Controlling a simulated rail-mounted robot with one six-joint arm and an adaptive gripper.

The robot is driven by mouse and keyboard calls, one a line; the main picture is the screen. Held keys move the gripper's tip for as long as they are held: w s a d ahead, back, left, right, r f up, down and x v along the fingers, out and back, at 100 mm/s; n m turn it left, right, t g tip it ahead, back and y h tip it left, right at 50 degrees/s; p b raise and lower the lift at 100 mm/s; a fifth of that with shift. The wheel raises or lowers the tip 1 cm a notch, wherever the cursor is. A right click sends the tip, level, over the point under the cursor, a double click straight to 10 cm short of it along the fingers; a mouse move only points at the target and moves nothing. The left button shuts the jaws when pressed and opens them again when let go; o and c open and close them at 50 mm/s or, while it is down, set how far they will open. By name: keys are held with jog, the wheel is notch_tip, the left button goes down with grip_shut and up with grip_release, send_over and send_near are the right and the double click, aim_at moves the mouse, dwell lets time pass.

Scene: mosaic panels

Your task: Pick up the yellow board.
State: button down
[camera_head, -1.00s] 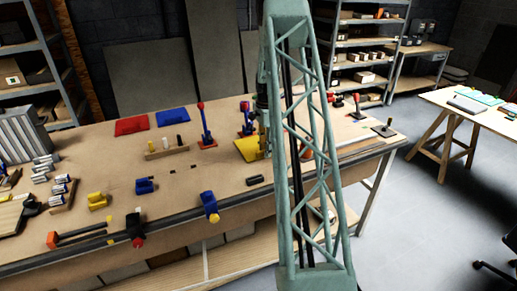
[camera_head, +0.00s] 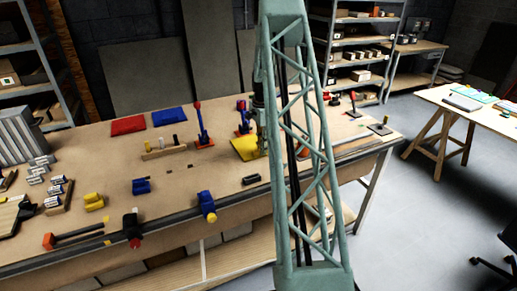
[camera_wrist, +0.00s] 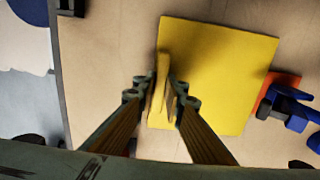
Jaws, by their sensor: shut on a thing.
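The yellow board (camera_head: 243,149) is a flat square panel with a raised yellow grip piece along one side. In the head view it is at the workbench's middle right, partly hidden by my arm. In the wrist view the board (camera_wrist: 225,75) fills the upper middle and right. My gripper (camera_wrist: 165,98) is shut on its raised yellow piece, one finger on each side. In the head view my gripper (camera_head: 262,140) is mostly hidden behind my arm. I cannot tell whether the board is clear of the bench top.
A red-based clamp with a blue post (camera_head: 202,128) stands left of the board. A red board (camera_head: 128,125) and a blue board (camera_head: 174,116) lie at the back. A wooden block with pegs (camera_head: 165,149) lies nearer. Bare bench (camera_head: 205,170) lies in front of the board.

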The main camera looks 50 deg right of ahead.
jog(key=shift+r, duration=0.15)
jog(key=shift+r, duration=1.6)
jog(key=a, duration=0.5)
jog(key=a+r+b, duration=0.1)
jog(key=a, duration=1)
jog(key=shift+w+r+b, duration=0.25)
jog(key=shift+w+b, duration=0.1)
jog(key=shift+b, duration=0.05)
